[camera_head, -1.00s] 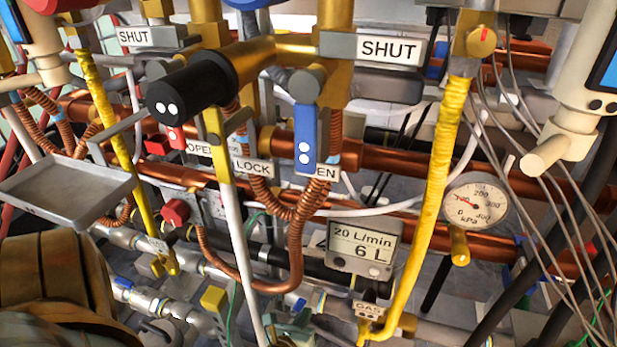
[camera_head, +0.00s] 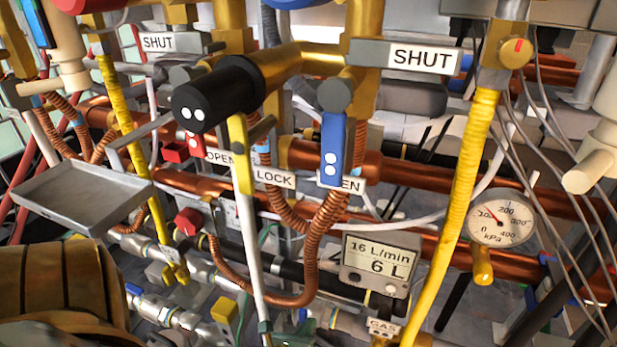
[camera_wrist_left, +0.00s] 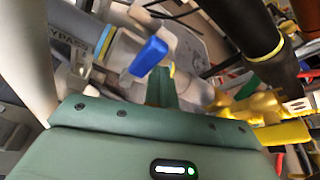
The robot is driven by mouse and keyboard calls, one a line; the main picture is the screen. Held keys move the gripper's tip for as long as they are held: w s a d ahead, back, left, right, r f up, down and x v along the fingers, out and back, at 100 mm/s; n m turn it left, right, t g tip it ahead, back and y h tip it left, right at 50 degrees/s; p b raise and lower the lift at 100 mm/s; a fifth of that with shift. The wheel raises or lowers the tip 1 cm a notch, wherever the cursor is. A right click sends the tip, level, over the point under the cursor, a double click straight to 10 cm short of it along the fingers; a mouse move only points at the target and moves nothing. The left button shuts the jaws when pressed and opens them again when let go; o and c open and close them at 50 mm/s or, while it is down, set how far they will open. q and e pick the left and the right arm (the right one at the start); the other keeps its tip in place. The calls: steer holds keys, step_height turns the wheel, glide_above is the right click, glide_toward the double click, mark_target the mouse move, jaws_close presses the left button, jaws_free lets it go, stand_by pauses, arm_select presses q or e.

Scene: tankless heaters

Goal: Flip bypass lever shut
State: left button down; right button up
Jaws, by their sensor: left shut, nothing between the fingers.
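In the left wrist view a short blue lever (camera_wrist_left: 148,57) sits on a grey pipe fitting. A plate whose visible letters read "YPASS" (camera_wrist_left: 68,38) is to its left, so this looks like the bypass lever. My left gripper (camera_wrist_left: 161,74) is shut and empty, its narrow green fingers just below and right of the lever. I cannot tell whether they touch it. In the head view, a small blue part (camera_head: 302,316) shows low in the middle, with green beside it at the bottom edge. I cannot tell if these are the lever and my gripper. My right gripper is out of view.
Copper and yellow pipes, coiled hoses and thin cables crowd the head view. A grey tray (camera_head: 82,192) juts out at left. A flow meter (camera_head: 378,262) reads 16 L/min; a pressure gauge (camera_head: 501,218) is at right. A black tube (camera_wrist_left: 240,30) crosses the wrist view's upper right.

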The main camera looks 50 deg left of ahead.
arm_select(q)
steer(key=shift+s+a, duration=0.15)
steer(key=shift+a, duration=0.2)
